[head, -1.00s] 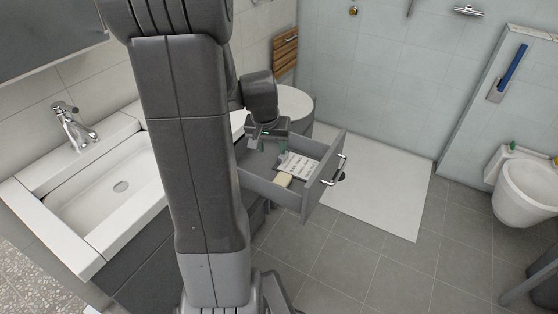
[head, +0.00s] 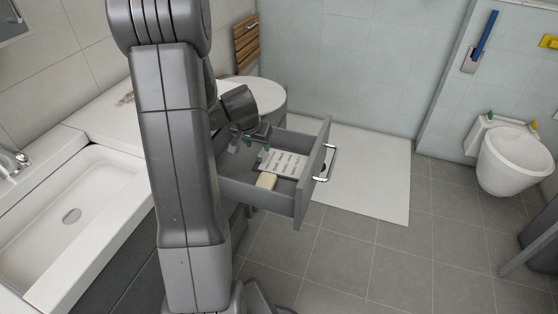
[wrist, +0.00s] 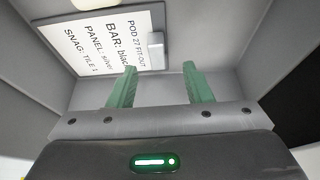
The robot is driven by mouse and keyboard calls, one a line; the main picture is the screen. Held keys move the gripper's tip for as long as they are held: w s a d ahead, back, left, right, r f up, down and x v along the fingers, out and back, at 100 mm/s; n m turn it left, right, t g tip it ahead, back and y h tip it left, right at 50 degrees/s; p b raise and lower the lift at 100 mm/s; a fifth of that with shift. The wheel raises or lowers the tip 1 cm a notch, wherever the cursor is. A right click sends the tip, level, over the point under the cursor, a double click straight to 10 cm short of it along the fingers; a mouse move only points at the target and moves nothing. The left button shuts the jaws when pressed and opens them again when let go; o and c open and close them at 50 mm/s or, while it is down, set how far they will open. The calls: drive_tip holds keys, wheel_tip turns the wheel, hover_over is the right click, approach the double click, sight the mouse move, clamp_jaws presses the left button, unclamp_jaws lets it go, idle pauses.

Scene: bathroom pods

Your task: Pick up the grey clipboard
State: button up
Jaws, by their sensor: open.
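The clipboard (head: 284,163) lies flat in the open grey drawer, with a white printed sheet on it. In the wrist view the sheet (wrist: 100,42) reads "POD 27 FIT-OUT", and a pale grey clip (wrist: 155,47) shows at its near edge. Little of the grey board itself can be made out. My gripper (wrist: 159,70) is open and empty, its two green fingers pointing toward the clip end, apart from each other. In the head view my gripper (head: 256,147) is at the rear left part of the drawer, close to the clipboard's left end. Its exact height above the board is unclear.
The drawer (head: 268,196) has raised walls and a front with a metal handle (head: 326,163). A cream block (head: 266,181) lies beside the clipboard. A white sink (head: 75,215) is at left, a toilet (head: 515,160) at right.

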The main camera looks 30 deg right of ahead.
sight(262, 152)
drive_tip(key=shift+s+d+f, duration=0.1)
drive_tip(key=shift+d+f, duration=0.15)
drive_tip(key=shift+f, duration=0.2)
drive_tip(key=x, duration=0.4)
drive_tip(key=shift+d+f, duration=0.1)
drive_tip(key=shift+d, duration=0.15)
drive_tip(key=shift+w+f, duration=0.25)
drive_tip(key=shift+w, duration=0.05)
clamp_jaws()
